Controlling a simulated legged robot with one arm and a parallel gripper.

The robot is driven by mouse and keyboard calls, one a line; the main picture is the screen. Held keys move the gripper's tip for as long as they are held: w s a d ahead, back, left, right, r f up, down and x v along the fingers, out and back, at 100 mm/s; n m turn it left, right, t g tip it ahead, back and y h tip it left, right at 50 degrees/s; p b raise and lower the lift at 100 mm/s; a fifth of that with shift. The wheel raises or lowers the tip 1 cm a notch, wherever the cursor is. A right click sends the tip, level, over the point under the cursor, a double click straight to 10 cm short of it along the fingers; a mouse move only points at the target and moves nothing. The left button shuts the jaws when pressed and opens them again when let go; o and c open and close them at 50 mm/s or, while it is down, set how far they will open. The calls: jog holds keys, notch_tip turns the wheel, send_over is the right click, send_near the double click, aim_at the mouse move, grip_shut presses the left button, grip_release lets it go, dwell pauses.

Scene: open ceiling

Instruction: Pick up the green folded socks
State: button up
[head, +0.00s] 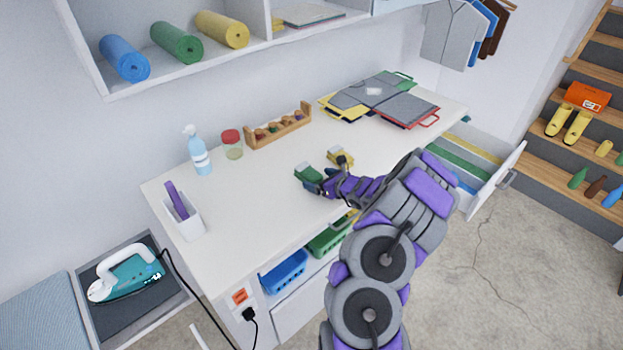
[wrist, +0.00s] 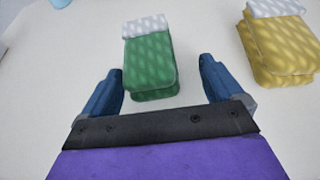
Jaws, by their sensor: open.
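The green folded socks (wrist: 150,62), with a white patterned cuff at the far end, lie on the white table. In the wrist view they are ahead of my gripper (wrist: 158,88), and their near end lies between the tips of its two blue fingers. The fingers are spread open with gaps on both sides, wider on the right. In the head view the green socks (head: 309,174) lie just left of my gripper (head: 322,186), whose fingertips are largely hidden there.
Yellow folded socks (wrist: 278,42) lie to the right of the green pair. On the white table (head: 255,205) stand a spray bottle (head: 200,155), a red-lidded jar (head: 231,146) and a wooden rack (head: 278,128). Folders (head: 380,98) lie behind. An open drawer (head: 497,185) juts out at right.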

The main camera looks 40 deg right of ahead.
aim_at(316, 182)
jog(key=shift+w+a, duration=0.85)
jog(key=shift+a, duration=0.45)
jog(key=shift+d+f, duration=0.25)
jog(key=shift+d, duration=0.7)
jog(key=c, duration=0.6)
jog(key=shift+a+r, duration=0.1)
jog(key=shift+a, duration=0.1)
jog(key=c, duration=0.3)
jog(key=shift+a+r, duration=0.15)
jog(key=shift+a, duration=0.35)
jog(key=shift+c, duration=0.7)
